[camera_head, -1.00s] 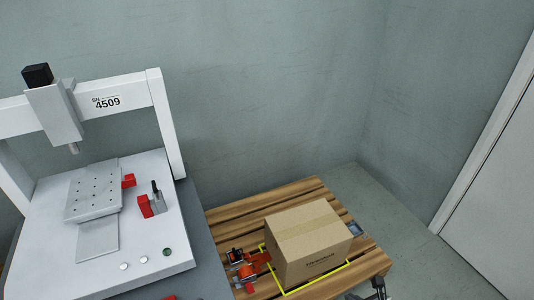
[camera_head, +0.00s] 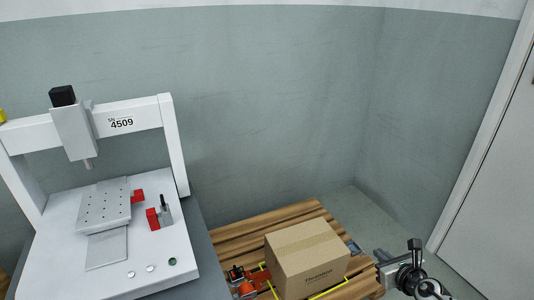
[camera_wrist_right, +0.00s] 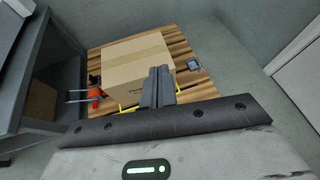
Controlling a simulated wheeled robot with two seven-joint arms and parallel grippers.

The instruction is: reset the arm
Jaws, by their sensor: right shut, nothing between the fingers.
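My right gripper (camera_head: 382,257) shows at the lower right of the head view, beside the right end of the cardboard box (camera_head: 312,258) and apart from it. In the right wrist view its two dark fingers (camera_wrist_right: 158,86) are together with nothing between them. The fingertips overlap the box (camera_wrist_right: 125,72) in that picture. My left gripper is in neither view. The white gantry screwdriver machine (camera_head: 125,121) stands at the left, its head (camera_head: 74,133) raised above a plate with holes (camera_head: 103,205).
The box sits on a wooden slatted table (camera_head: 290,217) within yellow marking. An orange-red tool (camera_head: 247,284) lies left of the box. A small dark-framed item (camera_wrist_right: 193,64) lies right of it. A door (camera_head: 493,190) is at the far right. Floor between table and door is clear.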

